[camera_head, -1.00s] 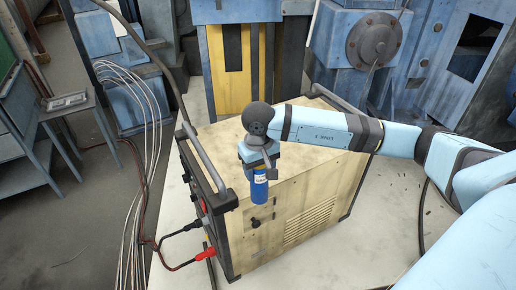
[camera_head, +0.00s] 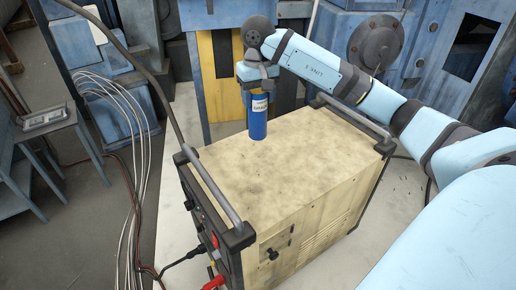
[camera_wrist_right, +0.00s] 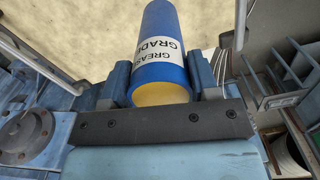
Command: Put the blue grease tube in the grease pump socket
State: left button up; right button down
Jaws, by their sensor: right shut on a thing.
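The blue grease tube (camera_head: 258,119) has a white label and hangs upright below my right gripper (camera_head: 259,86), over the far left part of the beige machine's top. I cannot tell whether its lower end touches that top. In the right wrist view the tube (camera_wrist_right: 163,62) sits between the two fingers of the right gripper (camera_wrist_right: 162,85), which are shut on it. Its yellowish end faces the gripper's palm, and its label reads "GREASE GRADE". I cannot make out the grease pump socket in either view. My left gripper is not in view.
The beige machine (camera_head: 290,170) has a grey rail (camera_head: 211,187) on its left edge and another (camera_head: 352,121) at the right. Cables (camera_head: 130,170) hang at left beside a small table (camera_head: 45,125). Blue machinery with a round flange (camera_head: 376,42) stands behind.

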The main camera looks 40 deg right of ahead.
aim_at(258, 136)
notch_tip(258, 136, down, 13)
jog(key=shift+p, duration=0.65)
notch_tip(258, 136, down, 4)
jog(key=shift+f, duration=0.1)
jog(key=shift+f, duration=0.15)
jog(key=shift+c, duration=1.8)
grip_release()
jog(key=shift+s, duration=0.1)
